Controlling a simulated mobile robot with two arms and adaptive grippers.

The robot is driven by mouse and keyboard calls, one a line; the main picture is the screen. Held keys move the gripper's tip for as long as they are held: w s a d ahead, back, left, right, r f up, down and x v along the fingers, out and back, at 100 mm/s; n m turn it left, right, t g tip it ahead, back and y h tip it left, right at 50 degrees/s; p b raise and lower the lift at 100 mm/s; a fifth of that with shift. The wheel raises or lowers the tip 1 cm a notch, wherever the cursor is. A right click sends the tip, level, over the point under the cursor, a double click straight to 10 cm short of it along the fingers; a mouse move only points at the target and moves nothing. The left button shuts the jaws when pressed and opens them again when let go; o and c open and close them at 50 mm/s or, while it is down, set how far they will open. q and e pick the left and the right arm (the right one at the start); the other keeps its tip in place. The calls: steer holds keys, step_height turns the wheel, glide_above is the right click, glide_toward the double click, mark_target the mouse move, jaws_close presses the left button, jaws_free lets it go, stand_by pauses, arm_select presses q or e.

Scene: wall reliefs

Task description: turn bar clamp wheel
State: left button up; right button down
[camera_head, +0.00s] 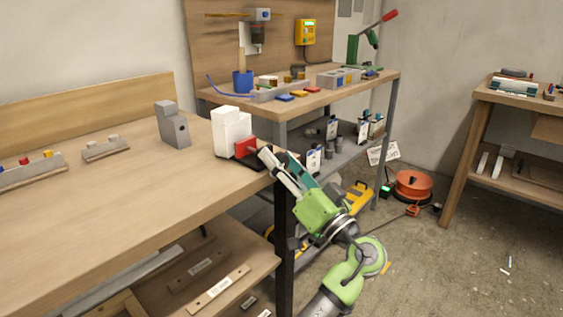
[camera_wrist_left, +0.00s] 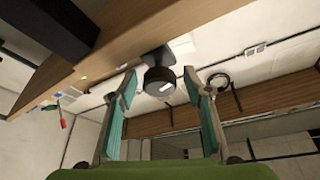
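The bar clamp's wheel (camera_wrist_left: 159,80) shows in the left wrist view as a dark round knob on a dark mount at the bench edge. In the head view a red part (camera_head: 245,147) and a black plate, seemingly of the clamp, sit at the bench's right edge beside a white block (camera_head: 231,130). My left gripper (camera_head: 275,158) reaches up to this edge from the right and hides the wheel there. In the left wrist view its teal-padded fingers (camera_wrist_left: 161,80) are apart, one on each side of the wheel; contact is not clear. My right gripper is not in view.
The wooden bench (camera_head: 110,205) carries a grey block (camera_head: 172,125) and small racks at left. Behind stands a second bench with a blue cup (camera_head: 242,81), boxes and a green press. An orange cable reel (camera_head: 412,185) lies on the floor. Floor at right is mostly clear.

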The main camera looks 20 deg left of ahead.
mark_target(281, 153)
arm_select(q)
step_height(281, 153, up, 10)
stand_by(0.6)
steer(key=shift+f, duration=0.1)
